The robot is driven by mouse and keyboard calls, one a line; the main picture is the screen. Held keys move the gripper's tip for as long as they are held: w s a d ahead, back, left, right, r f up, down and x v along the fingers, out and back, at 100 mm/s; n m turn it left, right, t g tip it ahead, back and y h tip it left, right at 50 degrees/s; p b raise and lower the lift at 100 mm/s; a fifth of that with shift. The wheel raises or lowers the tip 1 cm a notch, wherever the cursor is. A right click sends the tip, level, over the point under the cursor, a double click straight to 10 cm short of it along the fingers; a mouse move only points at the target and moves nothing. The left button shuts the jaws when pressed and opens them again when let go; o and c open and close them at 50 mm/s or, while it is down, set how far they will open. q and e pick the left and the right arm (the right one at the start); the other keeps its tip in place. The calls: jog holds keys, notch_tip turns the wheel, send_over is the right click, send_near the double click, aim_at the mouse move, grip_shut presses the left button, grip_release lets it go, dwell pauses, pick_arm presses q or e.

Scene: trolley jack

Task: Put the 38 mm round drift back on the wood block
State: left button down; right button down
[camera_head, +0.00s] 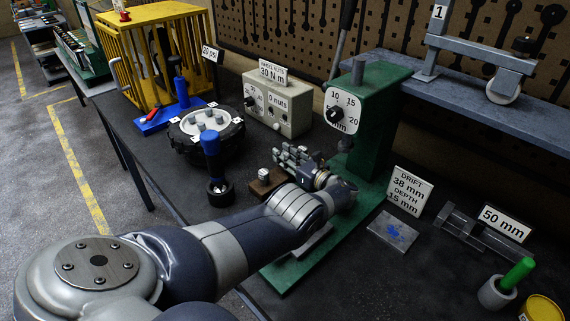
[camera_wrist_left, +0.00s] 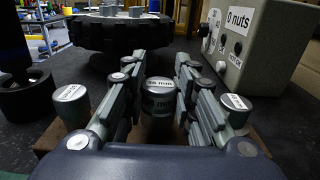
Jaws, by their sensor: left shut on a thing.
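In the left wrist view a short grey metal drift (camera_wrist_left: 158,98) with a white label on top, seemingly the 38 mm one, stands upright between the fingers of my left gripper (camera_wrist_left: 160,72). The gripper is shut on it. In the head view my left gripper (camera_head: 292,158) is over the wood block (camera_head: 257,189), and the held drift is hidden. Another labelled drift (camera_head: 263,175) stands on the block. In the wrist view drifts stand left (camera_wrist_left: 72,105) and right (camera_wrist_left: 236,104) of the fingers. I cannot tell whether the held drift touches the block.
A green press (camera_head: 372,115) stands just right of my left gripper. A nut tester box (camera_head: 280,103) is behind, with a wheel (camera_head: 205,130) to its left. A blue-handled tool (camera_head: 211,150) stands left of the block. A card (camera_head: 409,190) reads drift 38 mm, depth 15 mm.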

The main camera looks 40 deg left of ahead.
pick_arm(q)
jog(key=shift+w+f+b, duration=0.15)
jog(key=shift+f+b, duration=0.2)
jog(key=shift+f, duration=0.35)
jog(key=shift+r, duration=0.1)
jog(key=c, duration=1.2)
grip_release()
pick_arm(e)
jog(key=shift+d+f, duration=0.4)
jog(key=shift+f, duration=0.35)
jog(key=shift+w, duration=0.1)
pick_arm(q)
jog(key=shift+d, duration=0.15)
jog(key=shift+d, duration=0.3)
jog(key=d, duration=0.3)
jog(key=s+d+p, duration=0.1)
jog(key=d, duration=0.3)
jog(key=d+p, duration=0.1)
jog(key=d, duration=0.3)
jog(key=shift+s+d, duration=0.1)
jog(key=shift+s, duration=0.05)
pick_arm(e)
jog(key=shift+a+r, duration=0.25)
jog(key=shift+r, duration=0.65)
